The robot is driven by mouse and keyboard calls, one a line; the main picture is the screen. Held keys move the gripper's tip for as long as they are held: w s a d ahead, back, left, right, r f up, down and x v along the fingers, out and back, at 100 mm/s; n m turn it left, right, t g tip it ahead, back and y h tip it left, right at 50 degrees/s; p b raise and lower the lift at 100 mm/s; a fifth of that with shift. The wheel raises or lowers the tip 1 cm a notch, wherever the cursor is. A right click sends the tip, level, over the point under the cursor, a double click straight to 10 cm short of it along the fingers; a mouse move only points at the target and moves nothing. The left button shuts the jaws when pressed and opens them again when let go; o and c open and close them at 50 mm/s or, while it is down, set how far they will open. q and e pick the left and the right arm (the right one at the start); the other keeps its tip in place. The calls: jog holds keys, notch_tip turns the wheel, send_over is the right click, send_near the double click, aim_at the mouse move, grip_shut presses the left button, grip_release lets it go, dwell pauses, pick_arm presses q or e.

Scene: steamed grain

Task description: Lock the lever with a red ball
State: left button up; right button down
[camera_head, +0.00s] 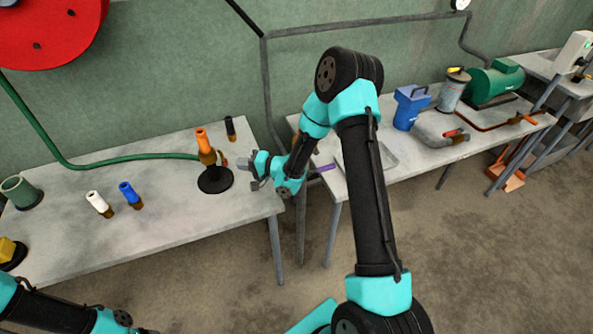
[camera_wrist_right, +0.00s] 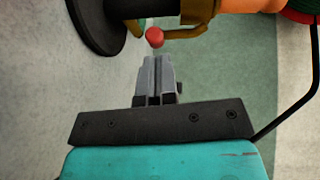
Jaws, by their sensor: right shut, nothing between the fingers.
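The lever (camera_wrist_right: 182,32) is a brass-coloured arm ending in a red ball (camera_wrist_right: 155,37), in the right wrist view. It belongs to a brass fitting with an orange nozzle (camera_head: 203,141), standing on a round black base (camera_head: 216,180) on the left table. The red ball looks tiny in the head view (camera_head: 225,162). My right gripper (camera_head: 242,163) is just right of the fitting; its fingers (camera_wrist_right: 158,62) are shut and empty, with the tips just short of the ball. Whether they touch it is unclear. My left arm shows at the bottom left, its gripper out of frame.
A green hose (camera_head: 120,157) runs to the fitting. White (camera_head: 97,203), blue (camera_head: 129,192) and black (camera_head: 230,127) nozzles stand around it on the left table (camera_head: 190,222). A gap separates it from the right table, which holds a blue container (camera_head: 408,107) and pipe parts.

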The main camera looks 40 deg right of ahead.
jog(key=f+v, duration=0.2)
jog(key=v, duration=1.8)
jog(key=shift+r, duration=0.3)
jog(key=shift+s, duration=0.1)
